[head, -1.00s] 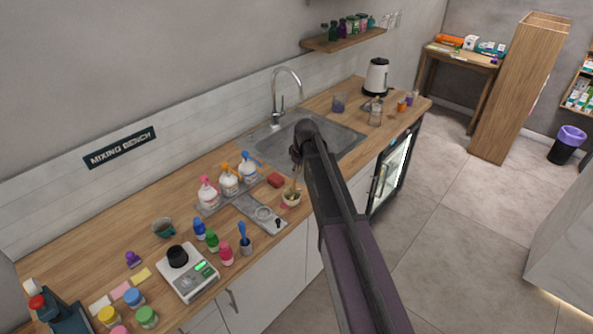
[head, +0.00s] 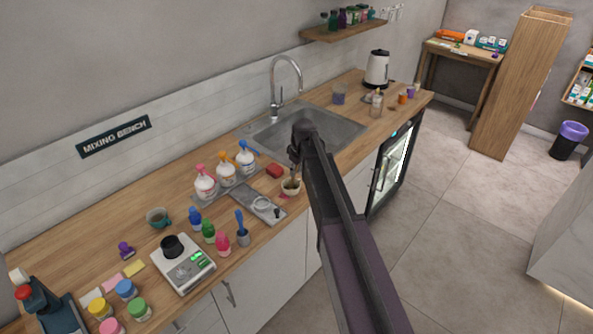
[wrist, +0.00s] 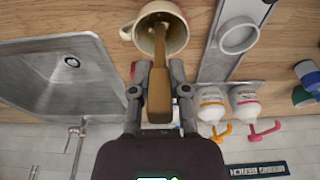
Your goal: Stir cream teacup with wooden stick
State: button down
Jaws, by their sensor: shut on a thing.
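The cream teacup (head: 291,189) stands on the wooden counter near its front edge, just in front of the sink. In the wrist view the cup (wrist: 181,38) shows at the top, seen from above, with its handle to the left. My gripper (wrist: 159,78) is shut on the wooden stick (wrist: 159,98). The stick's far end reaches over the rim and appears inside the cup; whether it touches the bottom is hidden. In the head view the stick (head: 294,173) is small and partly hidden beside my arm, with my gripper (head: 294,159) just above the cup.
A grey tray (head: 268,209) with a ring lies left of the cup. Pump bottles (head: 204,184), a red sponge (head: 274,171) and the sink (head: 335,130) are close behind. A scale (head: 183,266) and coloured bottles stand farther left.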

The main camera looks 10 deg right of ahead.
jog(key=shift+w+f+b, duration=0.1)
jog(key=shift+f+b, duration=0.25)
jog(key=shift+f, duration=0.15)
dwell(0.4)
